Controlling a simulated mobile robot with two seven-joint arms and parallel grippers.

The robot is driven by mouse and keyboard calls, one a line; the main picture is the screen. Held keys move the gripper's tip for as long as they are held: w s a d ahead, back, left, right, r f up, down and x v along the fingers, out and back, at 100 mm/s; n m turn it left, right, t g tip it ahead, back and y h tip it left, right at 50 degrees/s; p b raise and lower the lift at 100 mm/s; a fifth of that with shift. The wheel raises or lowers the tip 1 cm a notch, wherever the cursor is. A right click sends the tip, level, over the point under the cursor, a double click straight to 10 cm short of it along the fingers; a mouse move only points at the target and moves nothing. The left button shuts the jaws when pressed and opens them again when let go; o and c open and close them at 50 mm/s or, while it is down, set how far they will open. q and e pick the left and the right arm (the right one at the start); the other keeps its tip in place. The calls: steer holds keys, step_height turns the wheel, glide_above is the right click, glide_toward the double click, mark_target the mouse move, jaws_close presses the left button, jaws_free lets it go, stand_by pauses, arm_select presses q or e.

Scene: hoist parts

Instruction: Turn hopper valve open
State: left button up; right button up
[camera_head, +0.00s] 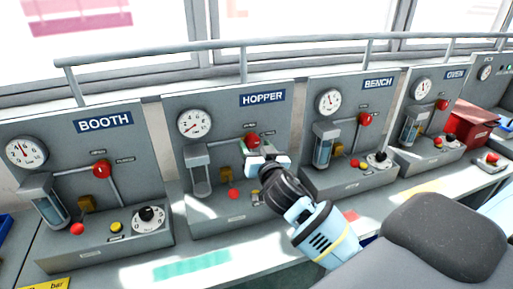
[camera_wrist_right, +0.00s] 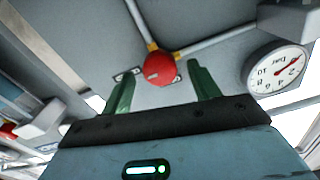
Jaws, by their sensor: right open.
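The hopper valve (camera_head: 253,140) is a red round hub on the grey panel under the blue HOPPER sign (camera_head: 262,98). My right gripper (camera_head: 265,158) is at the front of the hopper panel, just below the red hub in the head view, and hides part of the valve's handle and pipe. In the right wrist view the red hub (camera_wrist_right: 159,68) shows between the two green fingers of the right gripper (camera_wrist_right: 161,76), which are apart with nothing held. I cannot tell whether the fingers touch the valve. My left gripper is not in view.
The hopper gauge (camera_head: 193,123) and an empty-looking sight glass (camera_head: 201,178) are left of the valve. Similar panels stand beside it: booth (camera_head: 103,124) left, bench (camera_head: 377,83) and oven (camera_head: 455,75) right. A rail (camera_head: 215,45) runs above. A red box (camera_head: 470,125) is at far right.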

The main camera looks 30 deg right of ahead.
steer(key=c, duration=1)
steer(key=shift+n, duration=0.3)
steer(key=n, duration=0.8)
steer(key=shift+n, duration=0.4)
steer(key=n, duration=0.4)
steer(key=shift+n, duration=2.3)
